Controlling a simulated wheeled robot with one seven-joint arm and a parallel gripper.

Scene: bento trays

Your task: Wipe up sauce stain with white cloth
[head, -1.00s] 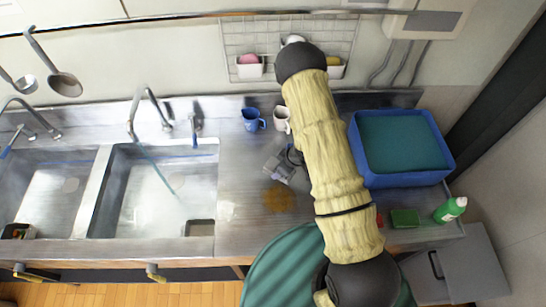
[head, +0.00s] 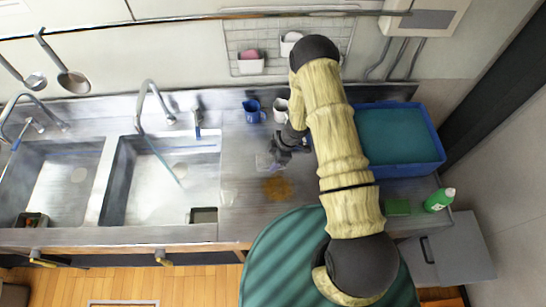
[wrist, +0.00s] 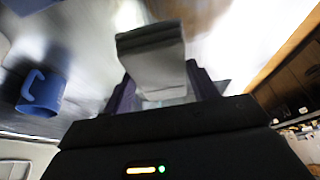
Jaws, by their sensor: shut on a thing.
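The sauce stain (head: 277,188) is a brown-orange patch on the steel counter, right of the sink. My gripper (head: 282,150) is just behind the stain in the head view, pointing toward the left. The white cloth (wrist: 152,55) shows as a pale folded piece between my gripper's fingers (wrist: 165,88) in the wrist view. In the head view the cloth is small and blurred beside the fingers. I cannot tell whether it touches the counter. My gripper does not cover the stain in the head view.
A blue mug (head: 252,111) and a white mug (head: 281,110) stand behind my gripper. The sink (head: 160,185) lies to the left. A blue crate (head: 440,150), a green sponge (head: 397,208) and a green bottle (head: 439,200) are to the right.

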